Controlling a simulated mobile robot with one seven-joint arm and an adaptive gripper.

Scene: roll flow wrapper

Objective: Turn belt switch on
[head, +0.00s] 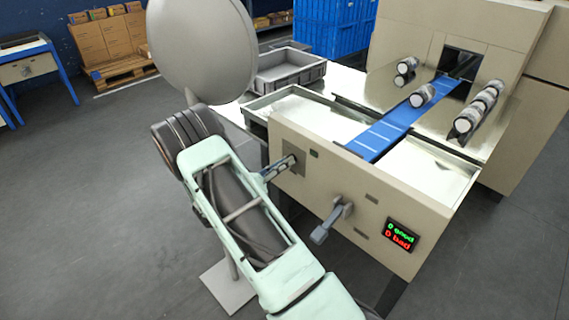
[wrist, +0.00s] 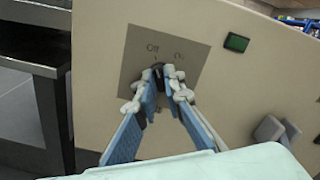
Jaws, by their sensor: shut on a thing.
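The belt switch (wrist: 157,72) is a small dark knob on a grey plate (wrist: 135,45) on the machine's beige front panel. The plate is marked "Off" on the left and "On" on the right. The knob is mostly hidden between the fingers, and its pointer seems to stand near the "Off" mark. My gripper (wrist: 162,82) is shut on the knob, with its blue-padded fingers on either side. In the head view my gripper (head: 284,166) reaches the same plate (head: 297,158) at the panel's left end.
A grey lever handle (head: 332,222) sticks out of the panel to the right. A display (head: 402,236) reads 0 good, 0 bad. A grey crate (head: 285,68) stands behind.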

